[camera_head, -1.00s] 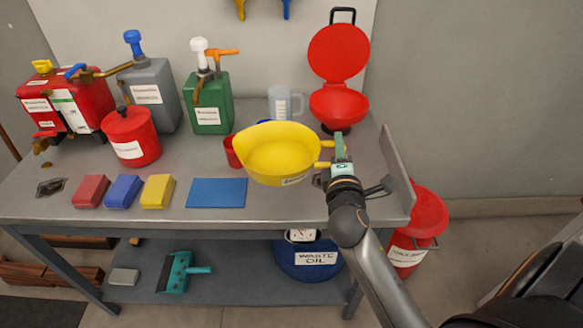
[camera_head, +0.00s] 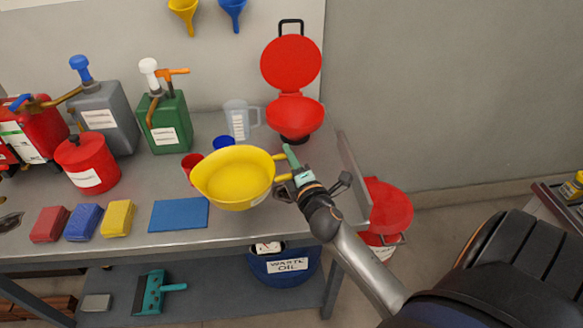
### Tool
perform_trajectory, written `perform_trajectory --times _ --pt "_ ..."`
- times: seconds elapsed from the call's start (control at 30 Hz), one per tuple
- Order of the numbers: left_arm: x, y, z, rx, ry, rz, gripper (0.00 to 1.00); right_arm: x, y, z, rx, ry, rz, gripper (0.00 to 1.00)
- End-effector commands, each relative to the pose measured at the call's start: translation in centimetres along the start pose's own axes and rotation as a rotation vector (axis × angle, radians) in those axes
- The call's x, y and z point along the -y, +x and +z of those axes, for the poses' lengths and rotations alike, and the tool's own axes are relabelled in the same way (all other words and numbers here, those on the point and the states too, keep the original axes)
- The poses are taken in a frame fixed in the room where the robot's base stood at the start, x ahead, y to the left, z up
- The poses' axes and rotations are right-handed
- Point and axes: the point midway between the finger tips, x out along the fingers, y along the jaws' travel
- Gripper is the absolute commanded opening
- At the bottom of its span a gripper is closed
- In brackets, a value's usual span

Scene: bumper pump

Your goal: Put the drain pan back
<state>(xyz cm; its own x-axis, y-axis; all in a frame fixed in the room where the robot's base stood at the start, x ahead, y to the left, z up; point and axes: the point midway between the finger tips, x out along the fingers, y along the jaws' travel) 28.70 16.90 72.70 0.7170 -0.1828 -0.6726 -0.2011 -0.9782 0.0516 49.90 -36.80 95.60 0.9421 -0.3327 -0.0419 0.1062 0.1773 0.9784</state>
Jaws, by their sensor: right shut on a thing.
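The yellow drain pan (camera_head: 232,176) is a wide round bowl with a spout at its left and handle prongs at its right. My right gripper (camera_head: 284,171) is shut on the pan at its handle side and holds it over the right part of the workbench. The pan looks roughly level, and it seems empty. It covers part of the bench top behind it. My left gripper is out of view.
Below are a waste oil drum (camera_head: 284,268) and a red bin (camera_head: 385,211). Cans stand at the left.

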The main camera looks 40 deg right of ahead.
Motion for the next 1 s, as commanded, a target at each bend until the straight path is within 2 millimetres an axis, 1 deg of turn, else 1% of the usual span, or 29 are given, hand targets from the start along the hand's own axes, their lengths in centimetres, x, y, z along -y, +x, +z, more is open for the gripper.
perform_trajectory --times 0.03,0.1,0.2,0.37,0.4,0.5,0.57,0.63,0.87,0.97,1.0 --pt "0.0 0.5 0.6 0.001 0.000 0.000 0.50 1.6 0.7 0.1 0.000 0.004 -0.004 0.00" --pt "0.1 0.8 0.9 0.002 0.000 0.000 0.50 2.8 1.6 0.5 0.001 0.004 -0.002 0.00" --pt "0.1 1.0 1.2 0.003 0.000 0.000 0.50 3.8 2.4 0.8 0.000 0.004 0.000 0.00" --pt "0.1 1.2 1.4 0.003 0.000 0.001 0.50 4.8 3.0 1.0 -0.001 0.004 0.000 0.00" --pt "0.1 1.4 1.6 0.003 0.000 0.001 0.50 5.3 3.3 1.2 0.000 0.004 -0.002 0.00" --pt "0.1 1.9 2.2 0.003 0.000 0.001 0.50 7.0 3.3 0.7 -0.001 0.008 -0.004 0.00" --pt "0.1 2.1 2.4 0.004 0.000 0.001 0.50 7.7 3.4 0.6 -0.001 0.008 -0.003 0.00" --pt "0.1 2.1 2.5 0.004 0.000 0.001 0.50 8.0 3.4 0.5 -0.002 0.006 -0.002 0.00" --pt "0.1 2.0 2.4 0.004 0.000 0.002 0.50 7.9 3.4 0.5 -0.002 0.004 -0.001 0.00" --pt "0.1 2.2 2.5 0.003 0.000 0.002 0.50 8.2 3.4 0.5 -0.002 0.004 -0.001 0.00" --pt "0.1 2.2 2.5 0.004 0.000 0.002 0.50 8.2 3.3 0.5 -0.002 0.002 -0.003 0.22"
